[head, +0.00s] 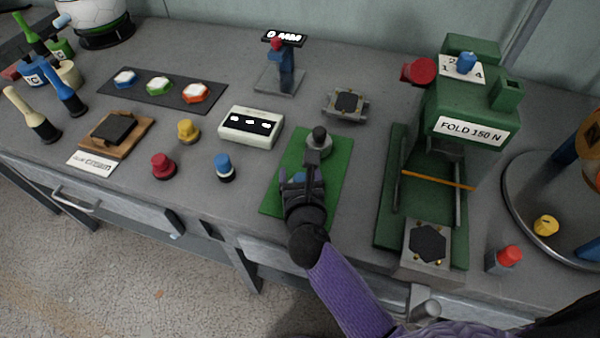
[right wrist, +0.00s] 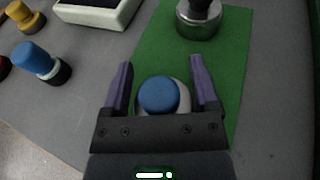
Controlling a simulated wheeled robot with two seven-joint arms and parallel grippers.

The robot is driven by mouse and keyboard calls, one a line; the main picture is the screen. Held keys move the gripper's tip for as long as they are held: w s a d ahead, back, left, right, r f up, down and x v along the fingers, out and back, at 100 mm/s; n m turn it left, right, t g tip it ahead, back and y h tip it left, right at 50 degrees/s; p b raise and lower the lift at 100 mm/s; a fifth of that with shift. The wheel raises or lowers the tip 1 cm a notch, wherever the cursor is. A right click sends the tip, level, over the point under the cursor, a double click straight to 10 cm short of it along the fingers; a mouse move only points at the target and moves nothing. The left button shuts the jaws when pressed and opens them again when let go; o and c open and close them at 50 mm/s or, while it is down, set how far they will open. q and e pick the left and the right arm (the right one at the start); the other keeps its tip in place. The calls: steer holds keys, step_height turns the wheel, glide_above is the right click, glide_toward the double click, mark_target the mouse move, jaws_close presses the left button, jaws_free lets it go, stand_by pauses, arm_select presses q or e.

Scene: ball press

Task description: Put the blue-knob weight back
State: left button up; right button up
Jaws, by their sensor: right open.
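A blue-knobbed piece with a pale metal-like base, seemingly the blue-knob weight (right wrist: 158,95), stands on the green mat (right wrist: 160,50) in the right wrist view. My right gripper (right wrist: 160,80) is open, with one purple finger on each side of it and gaps showing. In the head view my right gripper (head: 302,176) is low over the green mat (head: 335,180) and hides most of that piece. A dark-knobbed metal weight (head: 319,142) stands just beyond the fingers; it also shows in the right wrist view (right wrist: 198,18). My left gripper is out of view.
The green press (head: 470,95) stands right, with a small blue piece (head: 466,64) on its top. A white box (head: 250,127) and a blue-topped stamp-like piece (head: 224,168) are left of the mat. A metal plate fixture (head: 347,104) lies behind.

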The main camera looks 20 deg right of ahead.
steer(key=shift+s+r, duration=0.2)
steer(key=shift+r, duration=0.05)
steer(key=p+v, duration=0.2)
steer(key=v, duration=0.4)
steer(key=shift+s, duration=0.25)
steer(key=shift+s+a, duration=0.1)
steer(key=shift+s, duration=0.15)
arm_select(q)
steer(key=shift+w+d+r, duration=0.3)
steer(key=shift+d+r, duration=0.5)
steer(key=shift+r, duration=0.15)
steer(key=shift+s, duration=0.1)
